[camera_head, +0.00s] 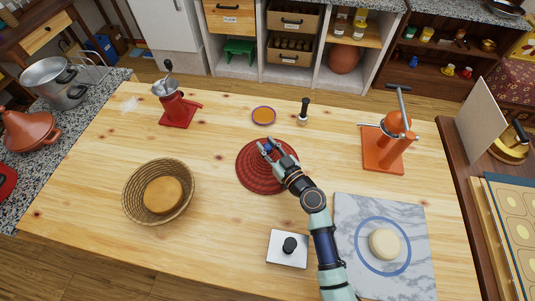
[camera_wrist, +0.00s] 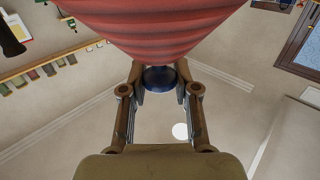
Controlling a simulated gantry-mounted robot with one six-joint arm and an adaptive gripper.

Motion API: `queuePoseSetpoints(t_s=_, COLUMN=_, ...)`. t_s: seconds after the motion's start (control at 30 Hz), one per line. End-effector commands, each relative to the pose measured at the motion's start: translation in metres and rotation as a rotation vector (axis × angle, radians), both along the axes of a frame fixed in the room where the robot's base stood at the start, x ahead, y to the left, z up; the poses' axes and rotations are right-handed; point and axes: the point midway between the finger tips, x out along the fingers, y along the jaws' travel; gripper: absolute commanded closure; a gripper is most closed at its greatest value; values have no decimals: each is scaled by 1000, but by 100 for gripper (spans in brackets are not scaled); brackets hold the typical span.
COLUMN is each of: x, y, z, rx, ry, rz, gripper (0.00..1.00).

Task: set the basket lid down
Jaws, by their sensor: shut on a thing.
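The basket lid (camera_head: 258,180) is a round, red, ribbed disc with a small blue knob (camera_head: 267,147). It is over the middle of the table, and I cannot tell whether it touches the wood. My gripper (camera_head: 270,151) is shut on the knob, reaching in from the lower right. In the wrist view the red lid (camera_wrist: 160,30) fills the top, and its blue knob (camera_wrist: 159,78) sits between my fingertips (camera_wrist: 159,84). The wicker basket (camera_head: 132,204) stands open left of the lid, with a round brown loaf (camera_head: 163,195) inside.
The table (camera_head: 215,240) is bare between basket and metal box (camera_head: 288,249). A purple-rimmed dish (camera_head: 263,115) and black-handled stamp (camera_head: 303,112) stand behind the lid. A red grinder (camera_head: 176,108) is back left, an orange press (camera_head: 390,145) right, a marble slab (camera_head: 350,215) with dough (camera_head: 385,243) front right.

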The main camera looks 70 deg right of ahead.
Motion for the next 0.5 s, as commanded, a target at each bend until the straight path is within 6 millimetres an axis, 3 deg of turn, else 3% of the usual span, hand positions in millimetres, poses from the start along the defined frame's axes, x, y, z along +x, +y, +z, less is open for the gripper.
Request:
queuePoseSetpoints(t_s=0.17, x=0, y=0, z=15, rx=-2, ry=-1, rz=0, gripper=100)
queuePoseSetpoints(t_s=0.27, x=0, y=0, z=35, rx=-3, ry=-1, rz=0, gripper=100)
queuePoseSetpoints(t_s=0.5, x=0, y=0, z=115, rx=-8, ry=-3, rz=0, gripper=100)
